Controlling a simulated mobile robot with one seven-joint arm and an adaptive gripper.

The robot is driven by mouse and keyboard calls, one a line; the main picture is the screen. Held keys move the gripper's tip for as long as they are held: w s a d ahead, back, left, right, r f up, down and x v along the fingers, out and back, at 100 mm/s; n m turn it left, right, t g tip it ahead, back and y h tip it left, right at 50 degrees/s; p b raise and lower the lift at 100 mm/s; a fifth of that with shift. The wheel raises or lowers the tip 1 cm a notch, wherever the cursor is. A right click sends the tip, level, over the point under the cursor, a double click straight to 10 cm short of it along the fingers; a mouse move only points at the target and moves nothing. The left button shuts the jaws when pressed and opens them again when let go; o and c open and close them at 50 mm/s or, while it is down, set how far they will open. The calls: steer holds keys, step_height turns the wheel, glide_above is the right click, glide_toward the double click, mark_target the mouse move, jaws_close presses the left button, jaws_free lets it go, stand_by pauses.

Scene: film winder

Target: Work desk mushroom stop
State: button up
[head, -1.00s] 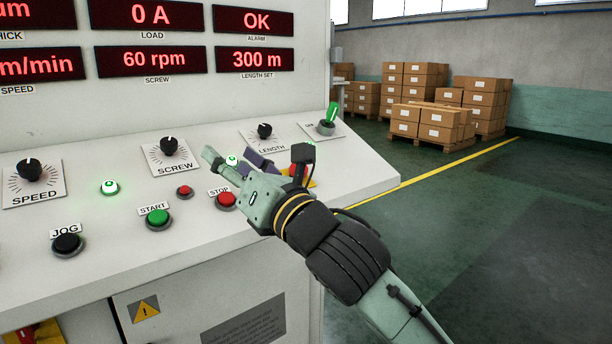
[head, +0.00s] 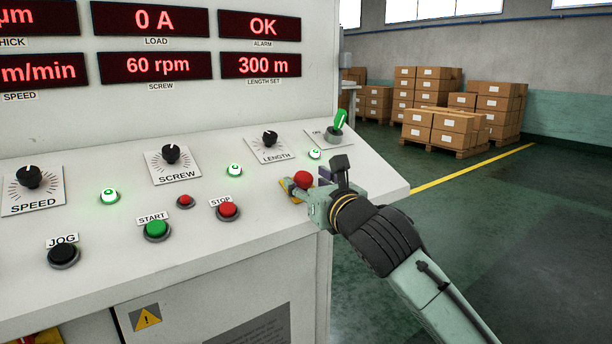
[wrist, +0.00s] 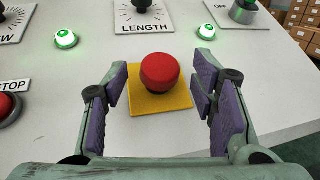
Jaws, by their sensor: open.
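The red mushroom stop button (head: 302,179) sits on a yellow square plate (head: 287,185) at the right part of the sloping desk. In the wrist view the red mushroom head (wrist: 160,72) stands between the fingers, a little beyond their tips, over its yellow plate (wrist: 145,104). My gripper (head: 316,190) is at the desk's right end, beside the button. In the wrist view my gripper (wrist: 164,95) is open, with purple pads on both sides and nothing held. In the head view it partly covers the plate.
A red STOP button (head: 228,209), green START button (head: 157,229), black JOG button (head: 64,254) and small red button (head: 185,201) lie to the left. The LENGTH knob (head: 269,138) and green-handled switch (head: 340,120) are behind. Boxes (head: 440,130) stand far off.

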steer(key=shift+x, duration=0.8)
steer(key=shift+c, duration=0.2)
jaws_close()
